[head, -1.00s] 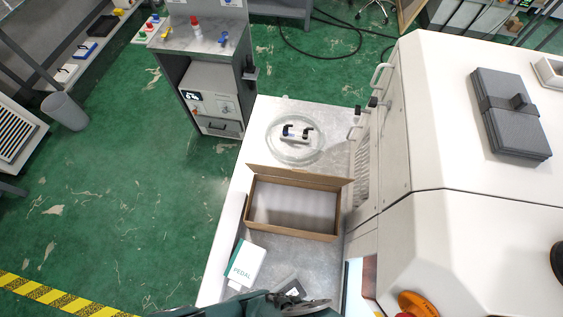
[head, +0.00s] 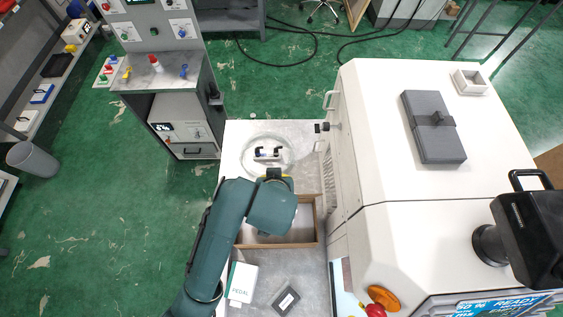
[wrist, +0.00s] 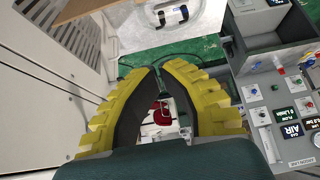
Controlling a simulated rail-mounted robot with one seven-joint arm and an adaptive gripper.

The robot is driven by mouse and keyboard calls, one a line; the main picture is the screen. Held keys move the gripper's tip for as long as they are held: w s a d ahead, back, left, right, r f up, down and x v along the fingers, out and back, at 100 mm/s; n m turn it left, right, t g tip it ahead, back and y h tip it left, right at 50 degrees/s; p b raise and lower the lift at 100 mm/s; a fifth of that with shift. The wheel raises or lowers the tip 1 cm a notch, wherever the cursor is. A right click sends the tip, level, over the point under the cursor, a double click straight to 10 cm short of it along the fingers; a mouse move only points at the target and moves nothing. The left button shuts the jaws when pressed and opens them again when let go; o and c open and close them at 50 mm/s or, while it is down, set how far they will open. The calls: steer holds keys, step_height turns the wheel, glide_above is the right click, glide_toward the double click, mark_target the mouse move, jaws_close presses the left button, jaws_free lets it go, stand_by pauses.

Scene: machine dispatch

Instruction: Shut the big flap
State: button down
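A brown cardboard box (head: 317,224) stands open on the bench beside the white machine. My arm covers much of it in the head view, so the state of its flaps is largely hidden. I cannot tell which part is the big flap. A strip of brown card (wrist: 88,9) shows at the top left of the wrist view. My gripper (head: 277,176) is over the far side of the box, near the round clear dish. In the wrist view my gripper (wrist: 160,68) has yellow fingers with a narrow gap between their tips and nothing held.
The white machine (head: 345,150) walls off the right side. The clear dish (head: 262,165) holds a small device behind the box. A PEDAL booklet (head: 242,282) and a dark square item (head: 286,300) lie in front. A grey control station (head: 168,100) stands back left.

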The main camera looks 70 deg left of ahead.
steer(key=f, duration=0.3)
steer(key=a+f+p, duration=0.1)
steer(key=f, duration=0.2)
steer(key=f+p, duration=0.1)
steer(key=f, duration=0.2)
steer(key=shift+w+a, duration=0.2)
steer(key=shift+a, duration=0.15)
steer(key=shift+d+f, duration=0.15)
steer(key=shift+f, duration=0.1)
